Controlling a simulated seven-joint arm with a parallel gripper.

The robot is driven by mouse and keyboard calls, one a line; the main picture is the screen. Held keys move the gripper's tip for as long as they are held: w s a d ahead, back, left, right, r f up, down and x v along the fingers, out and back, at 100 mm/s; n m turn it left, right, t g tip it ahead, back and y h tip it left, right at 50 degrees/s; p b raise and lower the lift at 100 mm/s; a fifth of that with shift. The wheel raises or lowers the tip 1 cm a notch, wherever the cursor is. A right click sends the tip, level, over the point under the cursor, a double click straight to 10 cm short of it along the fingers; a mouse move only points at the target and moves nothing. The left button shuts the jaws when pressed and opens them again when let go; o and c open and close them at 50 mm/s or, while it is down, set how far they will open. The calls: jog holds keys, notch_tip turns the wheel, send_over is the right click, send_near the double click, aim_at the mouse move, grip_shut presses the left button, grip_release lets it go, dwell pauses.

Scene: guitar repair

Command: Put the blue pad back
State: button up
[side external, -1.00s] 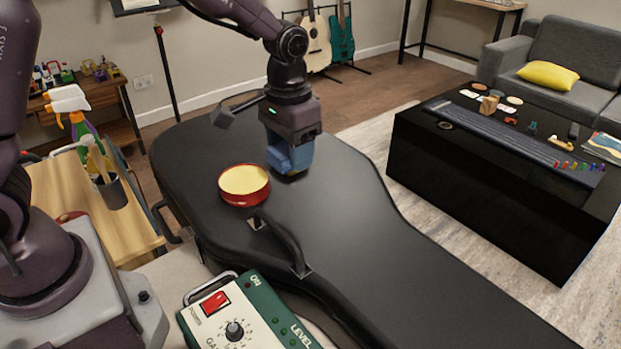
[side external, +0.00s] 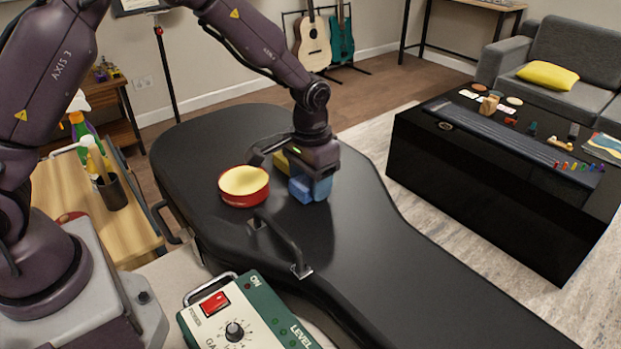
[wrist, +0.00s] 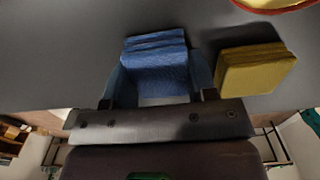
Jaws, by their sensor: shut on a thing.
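The blue pad (side external: 309,190) is in my gripper (side external: 313,178), over the black guitar case (side external: 400,250). In the wrist view the blue pad (wrist: 155,62) sits between the two fingers of my gripper (wrist: 160,84), which are shut on its sides. Whether the pad's underside touches the case or hangs just above it, I cannot tell. A yellow pad (side external: 281,160) lies on the case beside it, partly hidden by my gripper in the side view. The yellow pad (wrist: 252,70) shows right of the blue pad in the wrist view, with a small gap.
A green-and-cream pedal (side external: 245,312) is in front. The case's right part is clear.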

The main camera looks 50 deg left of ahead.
jog(key=o, duration=1)
jog(key=shift+f, duration=0.1)
notch_tip(320, 180, up, 12)
jog(key=shift+r, duration=0.25)
jog(key=s+a+r+t, duration=0.2)
jog(key=s+r+t, duration=0.1)
jog(key=s+r, duration=0.65)
jog(key=shift+s+a+t, duration=0.25)
jog(key=shift+s+t, duration=0.2)
jog(key=shift+s, duration=1.8)
jog(key=shift+s+a+t, duration=0.3)
jog(key=shift+s+t, duration=0.1)
jog(key=shift+s, duration=1.85)
jog(key=shift+s+a+t, duration=0.25)
jog(key=shift+s+t, duration=0.2)
jog(key=shift+s, duration=1.8)
